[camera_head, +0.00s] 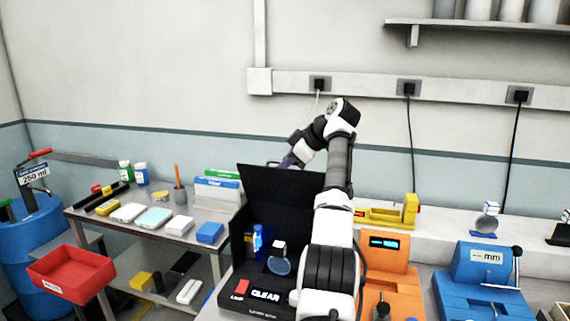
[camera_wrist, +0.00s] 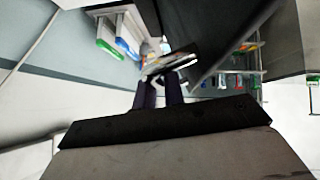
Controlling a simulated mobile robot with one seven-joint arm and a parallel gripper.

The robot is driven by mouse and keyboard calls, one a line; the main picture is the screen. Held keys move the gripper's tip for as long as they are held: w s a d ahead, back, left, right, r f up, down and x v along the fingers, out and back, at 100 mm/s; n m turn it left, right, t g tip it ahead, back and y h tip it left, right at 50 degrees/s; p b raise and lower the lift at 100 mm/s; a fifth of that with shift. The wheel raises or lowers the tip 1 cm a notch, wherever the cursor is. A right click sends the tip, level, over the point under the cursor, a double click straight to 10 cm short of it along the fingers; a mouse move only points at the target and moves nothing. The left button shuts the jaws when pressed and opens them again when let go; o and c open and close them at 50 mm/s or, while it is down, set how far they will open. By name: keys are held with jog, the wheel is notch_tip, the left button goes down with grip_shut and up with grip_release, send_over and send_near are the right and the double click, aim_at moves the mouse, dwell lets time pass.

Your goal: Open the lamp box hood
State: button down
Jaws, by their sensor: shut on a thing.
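The lamp box (camera_head: 232,290) is a black box on the bench, with a red LAMP button and a lit CLEAR display at its front. Its hood (camera_head: 285,190) is a black panel standing raised at the back, so the inside shows with a glowing blue vial (camera_head: 257,243). My gripper (camera_head: 284,163) is at the hood's top edge, with its fingertips partly hidden behind it. In the wrist view, my gripper (camera_wrist: 160,88) has its two dark fingers close together on a thin part at the hood; the dark hood panel (camera_wrist: 230,45) slopes beside them.
An orange device (camera_head: 385,262) and a blue device (camera_head: 485,270) stand to the right of the box. A yellow fixture (camera_head: 385,214) is behind. A steel table (camera_head: 110,232) with several small boxes is at left, with a red bin (camera_head: 70,275) in front.

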jog(key=c, duration=1.8)
grip_release()
jog(key=shift+s, duration=0.1)
jog(key=shift+o, duration=0.2)
jog(key=shift+d, duration=0.1)
jog(key=v, duration=1.3)
jog(key=shift+d+r+p, duration=0.2)
jog(key=shift+r+p, duration=0.05)
jog(key=shift+p, duration=0.15)
jog(key=shift+s, duration=0.1)
